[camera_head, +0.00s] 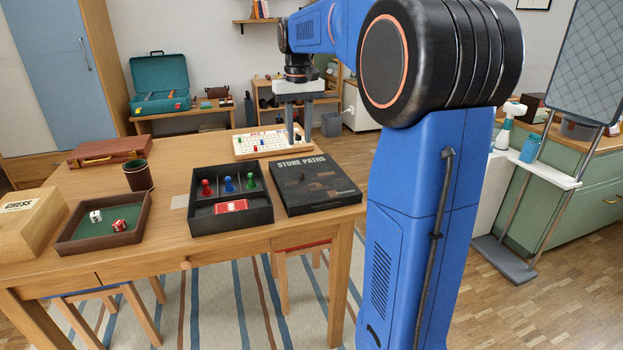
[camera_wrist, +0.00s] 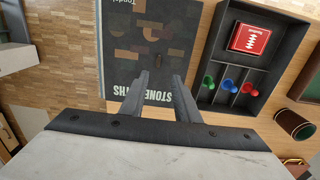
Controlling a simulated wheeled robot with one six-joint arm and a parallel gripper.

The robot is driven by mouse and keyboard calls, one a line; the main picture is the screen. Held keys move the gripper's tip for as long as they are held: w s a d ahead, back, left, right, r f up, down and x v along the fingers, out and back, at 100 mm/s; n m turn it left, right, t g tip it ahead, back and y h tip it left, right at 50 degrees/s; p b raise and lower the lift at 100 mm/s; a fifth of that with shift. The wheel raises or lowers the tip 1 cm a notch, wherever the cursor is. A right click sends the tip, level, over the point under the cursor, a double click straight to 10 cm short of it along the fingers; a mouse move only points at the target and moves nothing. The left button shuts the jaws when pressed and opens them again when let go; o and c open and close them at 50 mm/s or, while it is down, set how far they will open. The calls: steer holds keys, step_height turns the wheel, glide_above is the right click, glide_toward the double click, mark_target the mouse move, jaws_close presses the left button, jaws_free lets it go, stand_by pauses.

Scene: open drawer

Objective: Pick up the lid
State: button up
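The lid (camera_head: 318,188) is a flat black box lid printed "STONE PATHS" with a pattern of brown blocks. It lies on the wooden table, right of the open black box.
The open black box (camera_head: 231,219) holds red, blue and green pawns and a red card pack. A white game board (camera_head: 245,146) lies behind the lid. A dice tray (camera_head: 72,243), dice cup (camera_head: 138,177), chess box (camera_head: 50,225) and brown case (camera_head: 110,149) are further left.

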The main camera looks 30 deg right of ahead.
glide_above(301, 171)
step_height(301, 171, down, 5)
steer(key=shift+a+f, duration=0.15)
steer(key=shift+s+f, duration=0.15)
steer(key=shift+f, duration=2.45)
steer(key=shift+d, duration=0.2)
jaws_close()
